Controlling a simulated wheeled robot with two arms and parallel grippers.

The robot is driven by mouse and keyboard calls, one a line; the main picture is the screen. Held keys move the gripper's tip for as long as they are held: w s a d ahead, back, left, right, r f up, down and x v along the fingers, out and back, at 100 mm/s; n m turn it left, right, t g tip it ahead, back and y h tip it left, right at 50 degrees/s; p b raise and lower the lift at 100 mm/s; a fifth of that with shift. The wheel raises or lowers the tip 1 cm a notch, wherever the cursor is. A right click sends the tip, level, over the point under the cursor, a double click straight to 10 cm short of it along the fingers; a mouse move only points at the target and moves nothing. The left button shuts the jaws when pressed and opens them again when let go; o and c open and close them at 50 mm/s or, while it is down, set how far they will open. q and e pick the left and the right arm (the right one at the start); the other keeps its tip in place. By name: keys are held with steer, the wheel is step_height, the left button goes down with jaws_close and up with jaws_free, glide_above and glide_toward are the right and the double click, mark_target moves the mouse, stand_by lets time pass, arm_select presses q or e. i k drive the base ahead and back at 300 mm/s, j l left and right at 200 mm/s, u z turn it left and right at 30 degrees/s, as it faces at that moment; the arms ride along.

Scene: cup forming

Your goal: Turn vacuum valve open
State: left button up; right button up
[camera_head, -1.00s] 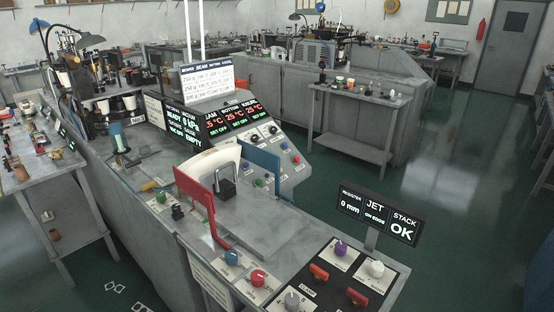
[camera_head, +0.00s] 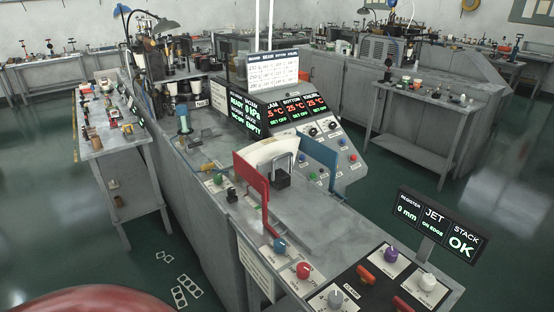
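A small dark vacuum display (camera_head: 248,110) stands at the left of the machine's control panels. It reads READY, 0 kPa and EMPTY. A small yellow-brown lever-like part (camera_head: 209,167) lies on the grey bench top in front of it. A blue-green upright cylinder (camera_head: 184,121) stands to its left. I cannot tell which small part is the vacuum valve, nor its setting. Neither of my grippers shows in the head view.
Red (camera_head: 251,178) and blue (camera_head: 319,164) upright plates flank the forming station. Colored knobs and a JET display (camera_head: 438,224) are at the front right. A side table (camera_head: 118,139) with small items stands left. Green floor is open between tables.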

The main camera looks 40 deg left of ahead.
mark_target(207, 167)
steer(key=u, duration=1.7)
steer(key=k+z, duration=0.3)
steer(key=k+l+z, duration=0.15)
steer(key=k+z, duration=0.2)
steer(key=i+j+z, duration=0.15)
steer(key=j+z, duration=0.3)
steer(key=j, duration=0.3)
steer(key=i+j+z, duration=0.1)
steer(key=j+z, duration=0.35)
steer(key=j, duration=3.45)
steer(key=i+l, duration=0.8)
steer(key=k+l, duration=0.05)
steer(key=l, duration=0.05)
